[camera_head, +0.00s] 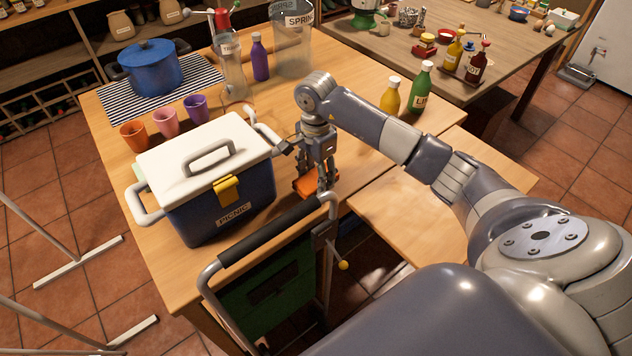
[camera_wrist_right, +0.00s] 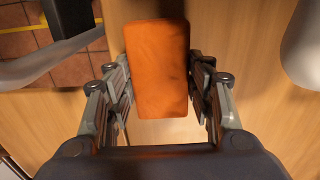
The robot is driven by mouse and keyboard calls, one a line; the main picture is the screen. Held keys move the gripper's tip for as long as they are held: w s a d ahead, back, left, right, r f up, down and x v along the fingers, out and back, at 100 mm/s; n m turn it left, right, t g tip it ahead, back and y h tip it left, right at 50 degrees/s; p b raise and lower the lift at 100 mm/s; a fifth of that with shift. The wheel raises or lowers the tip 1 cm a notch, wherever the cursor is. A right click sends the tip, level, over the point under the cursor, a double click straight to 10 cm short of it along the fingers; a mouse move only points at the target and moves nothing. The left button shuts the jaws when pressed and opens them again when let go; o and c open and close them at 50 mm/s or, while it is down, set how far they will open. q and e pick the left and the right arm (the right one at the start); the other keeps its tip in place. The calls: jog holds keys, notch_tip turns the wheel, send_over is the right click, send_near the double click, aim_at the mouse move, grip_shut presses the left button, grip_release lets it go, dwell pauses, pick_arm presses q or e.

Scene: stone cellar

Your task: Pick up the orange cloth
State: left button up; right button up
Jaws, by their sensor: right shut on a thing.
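The orange cloth (camera_head: 304,186) is a small folded block at the right of the picnic cooler, near the front edge of the wooden table. In the right wrist view the orange cloth (camera_wrist_right: 158,68) fills the space between the two fingers. My right gripper (camera_head: 316,182) points down and is shut on the cloth. In the right wrist view my right gripper (camera_wrist_right: 160,95) has a finger on each side of it. Whether the cloth touches the table I cannot tell. My left gripper is not in view.
A blue and white picnic cooler (camera_head: 203,165) stands close left of my right gripper. A black-gripped handle bar (camera_head: 270,232) runs just in front. Three cups (camera_head: 165,122), a blue pot (camera_head: 150,66) and bottles (camera_head: 260,58) stand farther back. Bare tabletop lies to the right (camera_head: 400,215).

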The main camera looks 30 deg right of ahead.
jog(key=w+d+b, duration=0.1)
jog(key=w, duration=0.3)
jog(key=w+d+r+b, duration=0.1)
jog(key=w+b, duration=0.1)
jog(key=w, duration=0.3)
jog(key=w+d+r+b, duration=0.1)
jog(key=w+d+b, duration=0.1)
jog(key=w, duration=0.3)
jog(key=shift+w+r, duration=0.1)
jog(key=shift+w, duration=0.15)
jog(key=shift+w+d+r+b, duration=0.15)
jog(key=shift+w+b, duration=0.15)
jog(key=shift+w, duration=0.15)
jog(key=shift+c, duration=0.6)
